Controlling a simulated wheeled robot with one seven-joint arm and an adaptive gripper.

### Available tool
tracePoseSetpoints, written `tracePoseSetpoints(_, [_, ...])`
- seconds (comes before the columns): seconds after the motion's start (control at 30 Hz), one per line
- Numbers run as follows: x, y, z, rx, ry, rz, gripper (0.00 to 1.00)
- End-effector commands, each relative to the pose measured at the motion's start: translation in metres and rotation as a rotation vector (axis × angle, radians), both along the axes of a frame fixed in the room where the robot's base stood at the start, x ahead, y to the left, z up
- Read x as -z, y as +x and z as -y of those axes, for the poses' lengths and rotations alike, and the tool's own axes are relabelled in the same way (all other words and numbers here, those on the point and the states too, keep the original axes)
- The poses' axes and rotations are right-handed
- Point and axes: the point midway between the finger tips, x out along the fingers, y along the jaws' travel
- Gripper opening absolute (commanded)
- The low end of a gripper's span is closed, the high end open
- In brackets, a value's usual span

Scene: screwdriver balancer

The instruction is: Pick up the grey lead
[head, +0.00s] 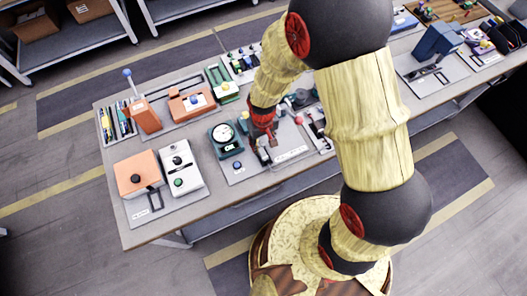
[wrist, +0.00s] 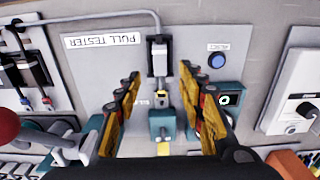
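A thin grey lead (wrist: 95,18) shows in the wrist view. It runs along the top of the pull tester plate (wrist: 95,75) and bends down to a grey and black block (wrist: 158,57). My gripper (wrist: 160,78) is open, with one finger on each side of the plate's middle line. Nothing is held between the fingers. In the head view my gripper (head: 264,145) is over the tester plate, and the lead cannot be made out there.
A blue button (wrist: 217,60) and a dark teal switch box (wrist: 230,97) stand right of the gripper. A red ball knob (wrist: 8,125) with grey metal parts is at lower left. In the head view, a round dial gauge (head: 223,133) stands left of the gripper.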

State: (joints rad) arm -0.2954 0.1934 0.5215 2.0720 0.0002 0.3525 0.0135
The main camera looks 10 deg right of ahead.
Motion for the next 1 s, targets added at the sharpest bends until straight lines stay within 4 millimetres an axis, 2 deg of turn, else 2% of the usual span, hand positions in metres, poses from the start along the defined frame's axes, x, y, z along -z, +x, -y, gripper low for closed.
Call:
tracePoseSetpoints(0.6, [0.071,0.003,-0.001,0.002,-0.001,-0.004,0.39])
tracePoseSetpoints(0.9, [0.074,0.004,-0.001,0.002,-0.001,-0.002,0.39])
tracePoseSetpoints(1.0, [0.074,0.004,-0.001,0.002,-0.001,-0.002,0.34])
